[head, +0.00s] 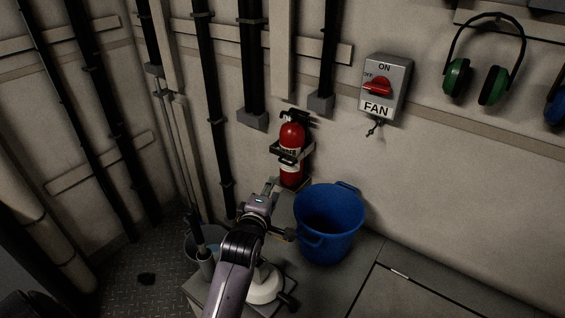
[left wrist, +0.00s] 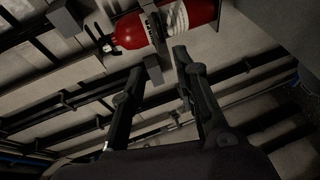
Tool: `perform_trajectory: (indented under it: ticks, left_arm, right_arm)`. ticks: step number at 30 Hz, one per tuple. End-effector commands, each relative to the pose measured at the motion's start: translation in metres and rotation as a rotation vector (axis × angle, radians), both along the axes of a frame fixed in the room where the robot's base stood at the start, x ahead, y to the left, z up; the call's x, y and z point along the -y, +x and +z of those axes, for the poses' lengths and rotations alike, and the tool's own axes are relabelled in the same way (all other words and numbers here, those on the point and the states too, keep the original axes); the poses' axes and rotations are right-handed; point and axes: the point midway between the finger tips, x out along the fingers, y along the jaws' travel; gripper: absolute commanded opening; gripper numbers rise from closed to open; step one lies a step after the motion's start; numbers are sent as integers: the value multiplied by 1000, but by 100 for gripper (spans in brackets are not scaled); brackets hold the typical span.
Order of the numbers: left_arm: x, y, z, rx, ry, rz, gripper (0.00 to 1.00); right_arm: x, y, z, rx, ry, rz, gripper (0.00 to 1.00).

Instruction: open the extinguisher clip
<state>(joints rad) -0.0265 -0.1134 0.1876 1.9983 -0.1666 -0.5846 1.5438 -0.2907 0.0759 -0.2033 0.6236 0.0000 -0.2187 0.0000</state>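The red fire extinguisher (head: 293,135) stands upright against the wall in the head view. A dark clip (head: 289,152) crosses its front at mid-height; I cannot tell whether its latch is fastened. In the left wrist view the extinguisher (left wrist: 130,32) lies across the top, with the clip (left wrist: 156,32) across its body. My left gripper (head: 276,200) is below and in front of the extinguisher, apart from it. Its two fingers (left wrist: 158,62) are spread with nothing between them, pointing towards the clip. My right gripper does not show.
A blue bucket (head: 328,222) stands just right of my left gripper. A grey bucket (head: 203,242) is to its left. Black pipes (head: 252,60) run down the wall. A fan switch box (head: 384,86) and green ear defenders (head: 489,80) are on the wall at right.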

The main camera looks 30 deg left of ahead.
Motion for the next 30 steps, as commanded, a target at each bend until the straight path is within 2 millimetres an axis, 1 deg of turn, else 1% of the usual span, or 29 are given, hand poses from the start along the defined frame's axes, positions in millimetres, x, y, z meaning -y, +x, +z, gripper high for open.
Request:
perform_trajectory:
  ticks: [3,7,14,21,27,30]
  left_arm:
    - [-6,20,-2,0,5,-1,28]
    - [-12,44,-7,-2,6,-1,28]
    - [-22,83,-17,-3,5,-2,28]
    - [-33,120,-25,-3,5,-1,28]
    - [-38,142,-30,-3,5,-2,28]
    - [-40,148,-32,-3,4,-2,28]
  right_arm:
    - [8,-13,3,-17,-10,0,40]
    - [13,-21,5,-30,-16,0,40]
    - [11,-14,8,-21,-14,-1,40]
    - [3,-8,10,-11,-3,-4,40]
    - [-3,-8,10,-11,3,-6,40]
    - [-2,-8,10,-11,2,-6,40]
